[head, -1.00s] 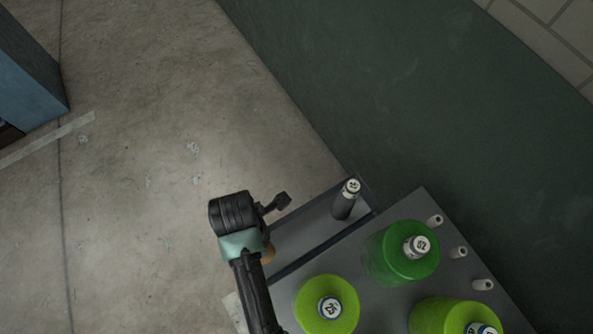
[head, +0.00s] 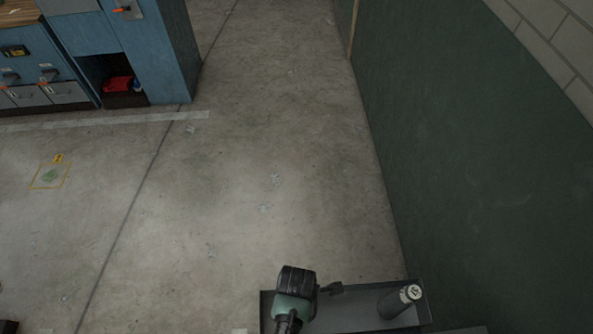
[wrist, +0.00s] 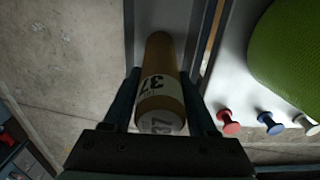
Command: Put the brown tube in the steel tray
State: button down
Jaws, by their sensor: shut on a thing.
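The brown tube (wrist: 160,62) is between the two fingers of my gripper (wrist: 163,88) in the wrist view. It has a white label with the number 37 and a pale end cap facing the camera. My gripper is shut on it, above a grey trough-like shelf (wrist: 146,12). I cannot make out for certain a steel tray in any view; the grey shelf (head: 350,315) at the bottom is shallow and rimmed.
A dark green wall (head: 470,160) runs along the right. Blue cabinets (head: 160,50) stand at the upper left. A green roll (wrist: 285,50) is at right.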

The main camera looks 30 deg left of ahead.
jog(key=shift+f, duration=0.2)
jog(key=shift+c, duration=1)
grip_release()
jog(key=shift+r, duration=0.1)
